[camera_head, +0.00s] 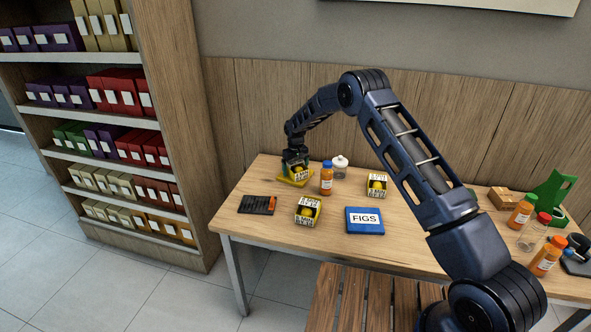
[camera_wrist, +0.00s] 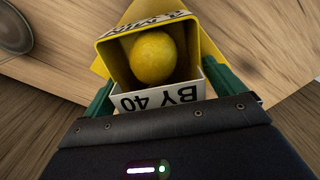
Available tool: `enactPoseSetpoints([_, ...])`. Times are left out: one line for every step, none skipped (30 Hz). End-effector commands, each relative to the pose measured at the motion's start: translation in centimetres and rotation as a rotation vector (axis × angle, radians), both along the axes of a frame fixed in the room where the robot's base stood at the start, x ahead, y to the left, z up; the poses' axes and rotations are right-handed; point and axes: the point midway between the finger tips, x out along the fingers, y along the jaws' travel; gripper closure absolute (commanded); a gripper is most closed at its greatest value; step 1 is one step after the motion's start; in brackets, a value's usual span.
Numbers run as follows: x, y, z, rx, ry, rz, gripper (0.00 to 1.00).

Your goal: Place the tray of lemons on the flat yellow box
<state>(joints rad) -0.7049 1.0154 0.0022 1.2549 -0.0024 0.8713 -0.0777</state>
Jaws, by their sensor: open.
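A small tray of lemons (camera_head: 299,171) sits on the flat yellow box (camera_head: 291,181) at the far left of the table. In the wrist view, the tray (camera_wrist: 157,103) has a white front printed "BY 40" and holds a yellow lemon. Parts of the yellow box show behind and beside it. My gripper (camera_head: 296,160) is at the tray, its jaws open, with green fingers on either side of the tray; the wrist view shows them too (camera_wrist: 158,88). I cannot tell whether the fingers touch it. The gripper hides part of the tray in the head view.
Two similar lemon trays (camera_head: 308,211) (camera_head: 376,185), a blue FIGS box (camera_head: 365,221), a dark flat case (camera_head: 258,204), an orange bottle (camera_head: 326,178) and a lidded jar (camera_head: 340,166) stand nearby. Bottles and a green juicer (camera_head: 552,191) are at right.

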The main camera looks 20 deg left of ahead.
Motion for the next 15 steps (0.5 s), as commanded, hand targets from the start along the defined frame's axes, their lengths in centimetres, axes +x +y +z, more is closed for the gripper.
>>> enactPoseSetpoints([0.0,0.0,0.4,0.001,-0.001,0.0,0.06])
enactPoseSetpoints([0.0,0.0,0.7,0.001,-0.001,0.0,0.06])
enactPoseSetpoints([0.0,0.0,1.2,0.001,-0.001,0.0,0.06])
enactPoseSetpoints([0.0,0.0,1.7,0.001,-0.001,0.0,0.06])
enactPoseSetpoints([0.1,0.0,2.2,0.001,-0.001,0.0,0.06])
enactPoseSetpoints([0.1,0.0,3.0,0.002,-0.002,0.0,0.06])
enactPoseSetpoints([0.1,0.0,3.5,0.002,-0.002,0.0,0.06])
enactPoseSetpoints([0.1,0.0,4.1,0.002,-0.002,0.0,0.06])
enactPoseSetpoints([0.1,0.0,4.9,0.002,-0.002,0.0,0.06])
enactPoseSetpoints([0.1,0.0,5.6,0.002,-0.002,0.0,0.06])
enactPoseSetpoints([0.1,0.0,6.2,0.002,-0.002,0.0,0.06])
enactPoseSetpoints([0.1,0.0,6.9,0.002,-0.002,0.0,0.06])
enactPoseSetpoints([0.0,0.0,7.5,0.001,-0.001,0.0,0.06])
enactPoseSetpoints([0.0,0.0,8.0,0.001,-0.001,0.0,0.06])
enactPoseSetpoints([0.0,0.0,8.7,0.002,-0.002,0.0,0.06])
